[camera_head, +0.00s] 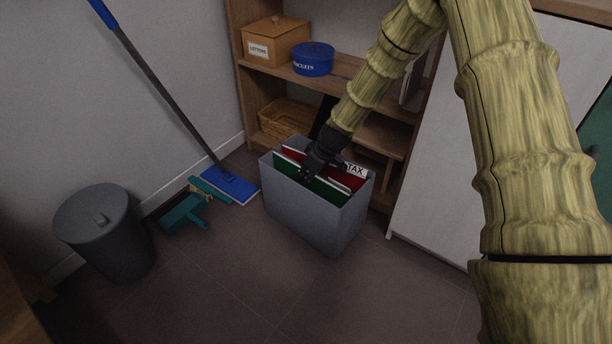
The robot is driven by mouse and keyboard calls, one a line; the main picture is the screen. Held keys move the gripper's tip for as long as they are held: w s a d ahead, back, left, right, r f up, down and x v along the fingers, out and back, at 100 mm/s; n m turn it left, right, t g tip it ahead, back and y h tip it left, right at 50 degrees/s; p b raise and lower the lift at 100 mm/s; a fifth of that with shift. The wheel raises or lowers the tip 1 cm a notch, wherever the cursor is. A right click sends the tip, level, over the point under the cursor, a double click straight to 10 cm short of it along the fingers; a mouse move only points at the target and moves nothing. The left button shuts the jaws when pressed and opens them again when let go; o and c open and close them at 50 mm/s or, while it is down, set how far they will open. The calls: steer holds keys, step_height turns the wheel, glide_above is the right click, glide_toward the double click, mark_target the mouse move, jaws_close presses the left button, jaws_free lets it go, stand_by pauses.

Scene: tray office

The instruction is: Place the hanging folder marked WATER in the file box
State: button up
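The grey file box (310,214) stands on the floor in front of the shelf. A red folder with a white tab marked TAX (356,169) is in the box. A green folder (290,171) also sits in the box, nearer the front; no word on it can be read. My gripper (308,175) is at the top of the box, over the green folder. Its fingers are small and dark, and I cannot tell whether they are shut on the folder. No label reading WATER is visible.
A wooden shelf (355,132) with a LETTERS box (275,42), a blue BISCUITS tin (313,59) and a wicker basket (287,118) stands behind. A mop (228,184), teal dustpan (184,213) and grey bin (104,234) are left. The front floor is clear.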

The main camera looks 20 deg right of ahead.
steer(key=p+v, duration=0.4)
steer(key=v, duration=0.6)
steer(key=shift+a, duration=0.1)
